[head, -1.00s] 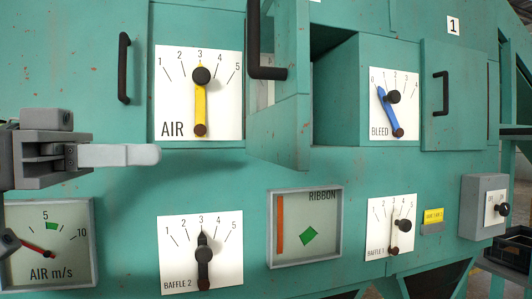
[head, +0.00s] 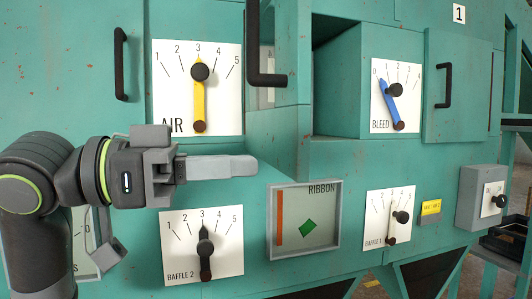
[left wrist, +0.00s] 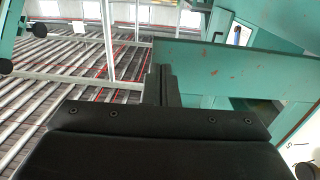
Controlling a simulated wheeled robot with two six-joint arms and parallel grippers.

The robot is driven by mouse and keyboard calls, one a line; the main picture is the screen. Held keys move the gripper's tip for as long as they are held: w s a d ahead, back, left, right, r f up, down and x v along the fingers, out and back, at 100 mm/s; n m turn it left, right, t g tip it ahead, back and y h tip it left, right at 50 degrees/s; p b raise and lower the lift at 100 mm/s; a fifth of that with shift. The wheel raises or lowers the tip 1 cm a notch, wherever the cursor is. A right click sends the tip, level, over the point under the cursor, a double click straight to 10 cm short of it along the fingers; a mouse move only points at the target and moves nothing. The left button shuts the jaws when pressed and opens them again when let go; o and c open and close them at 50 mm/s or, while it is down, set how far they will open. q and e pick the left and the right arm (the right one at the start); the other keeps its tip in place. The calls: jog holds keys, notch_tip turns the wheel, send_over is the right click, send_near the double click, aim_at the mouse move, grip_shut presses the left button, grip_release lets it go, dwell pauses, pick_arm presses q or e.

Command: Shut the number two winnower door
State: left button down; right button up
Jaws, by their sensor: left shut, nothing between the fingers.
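A teal door (head: 290,125) stands swung out from the machine in the middle of the head view, seen nearly edge-on. Its black handle (head: 254,45) runs up its left side, cut off by the top of the frame. No number shows on this door. My left gripper (head: 235,168) is shut and empty. Its fingers point right, below the AIR dial, with the tips near the door's lower left corner. I cannot tell whether they touch it. In the left wrist view, the shut fingers (left wrist: 160,85) point towards a teal panel (left wrist: 235,72). My right gripper is not in view.
The AIR dial (head: 197,88) is above my left gripper and the BAFFLE 2 dial (head: 202,243) below it. The BLEED dial (head: 396,92) sits right of the door. A flush door with a black handle (head: 444,87) is farther right, near a "1" label (head: 459,14).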

aim_at(293, 164)
pick_arm(q)
jog(key=shift+p+x, duration=0.7)
jog(key=shift+x, duration=0.9)
jog(key=shift+d, duration=0.4)
jog(key=shift+w, duration=0.1)
